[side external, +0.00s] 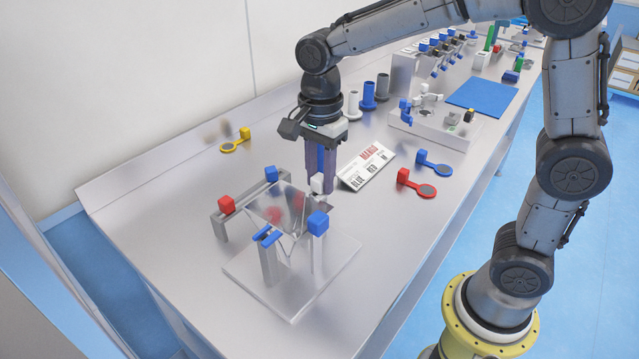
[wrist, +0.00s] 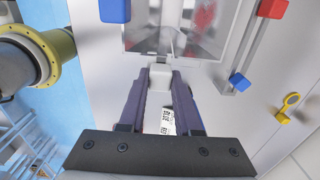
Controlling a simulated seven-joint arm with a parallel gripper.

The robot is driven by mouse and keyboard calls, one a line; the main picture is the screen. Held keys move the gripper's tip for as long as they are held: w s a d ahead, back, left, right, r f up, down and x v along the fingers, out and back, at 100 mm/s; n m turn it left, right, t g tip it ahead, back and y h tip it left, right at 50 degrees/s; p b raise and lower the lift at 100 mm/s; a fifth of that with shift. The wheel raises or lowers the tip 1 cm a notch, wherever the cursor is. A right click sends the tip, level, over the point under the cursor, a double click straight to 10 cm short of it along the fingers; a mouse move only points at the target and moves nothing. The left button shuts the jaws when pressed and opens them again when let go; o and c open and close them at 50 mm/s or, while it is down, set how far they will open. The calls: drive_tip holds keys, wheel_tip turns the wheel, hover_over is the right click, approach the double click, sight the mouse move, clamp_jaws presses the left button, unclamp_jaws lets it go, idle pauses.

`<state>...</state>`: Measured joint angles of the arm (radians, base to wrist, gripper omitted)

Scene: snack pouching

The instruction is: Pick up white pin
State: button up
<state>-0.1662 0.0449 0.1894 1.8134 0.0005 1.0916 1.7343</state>
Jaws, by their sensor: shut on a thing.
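The white pin shows a white cube-shaped head (side external: 318,184) at my fingertips, beside the clear stand. The head also shows in the wrist view (wrist: 160,77), between the two finger ends. My gripper (side external: 319,183) points straight down and is shut on the white pin; it also shows in the wrist view (wrist: 160,84). The lower part of the pin is partly hidden, and I cannot tell whether it is clear of its support.
A clear stand (side external: 263,279) with blue-topped posts is just in front of my gripper. A rail (side external: 233,222) with red and blue cubes is to its left. A printed sign (side external: 366,166) and blue and red paddles (side external: 434,164) (side external: 417,184) lie right. A yellow paddle (side external: 235,141) lies behind left.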

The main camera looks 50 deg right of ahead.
sight(320, 176)
clamp_jaws()
wheel_tip(320, 176, up, 10)
idle(0.5)
